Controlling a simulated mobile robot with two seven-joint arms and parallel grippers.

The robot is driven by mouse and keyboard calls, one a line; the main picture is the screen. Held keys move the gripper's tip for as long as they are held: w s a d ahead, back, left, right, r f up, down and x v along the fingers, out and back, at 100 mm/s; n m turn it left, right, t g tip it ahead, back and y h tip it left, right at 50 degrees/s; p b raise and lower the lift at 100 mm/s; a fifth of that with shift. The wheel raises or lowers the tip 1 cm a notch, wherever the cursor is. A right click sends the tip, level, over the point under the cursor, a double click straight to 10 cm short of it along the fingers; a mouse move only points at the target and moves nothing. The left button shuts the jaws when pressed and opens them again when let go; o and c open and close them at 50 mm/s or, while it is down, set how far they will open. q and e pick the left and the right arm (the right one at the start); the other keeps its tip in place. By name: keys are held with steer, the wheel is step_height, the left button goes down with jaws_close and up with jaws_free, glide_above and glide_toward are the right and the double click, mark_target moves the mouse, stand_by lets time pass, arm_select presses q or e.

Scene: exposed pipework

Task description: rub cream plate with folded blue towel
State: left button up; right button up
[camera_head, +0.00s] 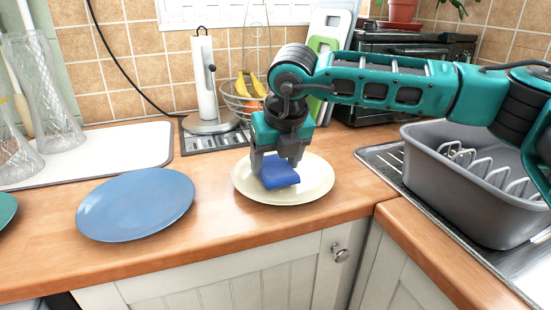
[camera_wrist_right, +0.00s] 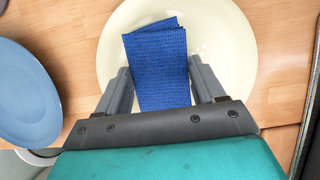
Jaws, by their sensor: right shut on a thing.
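The cream plate (camera_head: 312,185) lies on the wooden counter in the head view, and it also shows in the right wrist view (camera_wrist_right: 228,45). My right gripper (camera_head: 281,160) is above the plate and shut on the folded blue towel (camera_head: 279,176). In the right wrist view the towel (camera_wrist_right: 158,60) sits between the two fingers (camera_wrist_right: 160,90) and covers the middle of the plate. The towel appears to be at the plate's surface; I cannot tell for certain whether they touch. My left gripper does not show.
A blue plate (camera_head: 135,204) lies to the left on the counter (camera_head: 215,238). A paper towel holder (camera_head: 206,85) and a fruit basket (camera_head: 243,98) stand behind. A grey dish tub (camera_head: 450,190) sits at the right by the sink. Glass vases (camera_head: 45,90) stand on a white tray (camera_head: 120,148) at far left.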

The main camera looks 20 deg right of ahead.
steer(key=shift+f+b, duration=0.5)
steer(key=shift+f, duration=0.05)
